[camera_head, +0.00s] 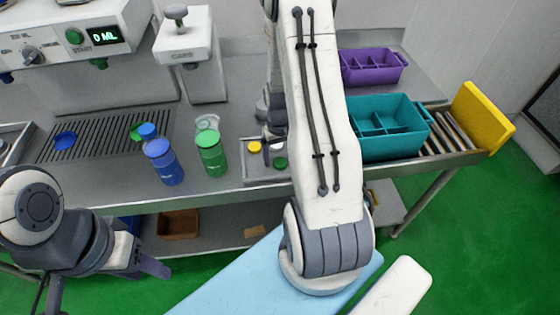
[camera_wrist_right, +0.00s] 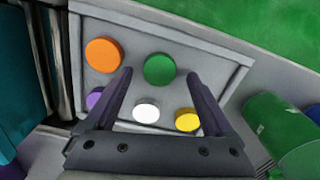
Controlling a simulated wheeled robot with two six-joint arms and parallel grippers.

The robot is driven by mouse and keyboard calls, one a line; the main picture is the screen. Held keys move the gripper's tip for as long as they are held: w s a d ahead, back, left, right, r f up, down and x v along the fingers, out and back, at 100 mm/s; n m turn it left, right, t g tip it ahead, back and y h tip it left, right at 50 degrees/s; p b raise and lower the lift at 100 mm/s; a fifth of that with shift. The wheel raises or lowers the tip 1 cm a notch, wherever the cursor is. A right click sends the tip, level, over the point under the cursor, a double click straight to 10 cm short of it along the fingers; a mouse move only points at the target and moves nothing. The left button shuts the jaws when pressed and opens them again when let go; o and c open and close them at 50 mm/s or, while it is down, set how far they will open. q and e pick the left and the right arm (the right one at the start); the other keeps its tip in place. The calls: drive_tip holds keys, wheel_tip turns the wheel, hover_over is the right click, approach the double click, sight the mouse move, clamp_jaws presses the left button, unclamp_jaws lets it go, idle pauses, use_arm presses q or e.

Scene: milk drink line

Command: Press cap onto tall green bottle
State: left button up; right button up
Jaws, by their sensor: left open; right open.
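The tall green bottle (camera_head: 211,158) stands upright on the counter, left of the cap tray (camera_head: 255,178). In the right wrist view part of the green bottle (camera_wrist_right: 275,125) shows at the right edge. The tray holds a green cap (camera_wrist_right: 160,68) beside orange (camera_wrist_right: 103,54), purple (camera_wrist_right: 94,99), white (camera_wrist_right: 146,111) and yellow (camera_wrist_right: 187,121) caps. My right gripper (camera_wrist_right: 160,76) is open above the tray, its fingertips to either side of the green cap; I cannot tell the height gap. My left gripper (camera_head: 152,265) is open and empty, low in front of the counter.
A blue bottle (camera_head: 165,165) stands left of the green one. A clear container (camera_head: 207,123) is behind the green one. A teal crate (camera_head: 385,145) and a purple crate (camera_head: 372,68) are at the right. The filling machine (camera_head: 75,55) and caps dispenser (camera_head: 190,55) stand at the back left.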

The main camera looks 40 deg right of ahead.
drive_tip(key=shift+f, duration=0.5)
clamp_jaws()
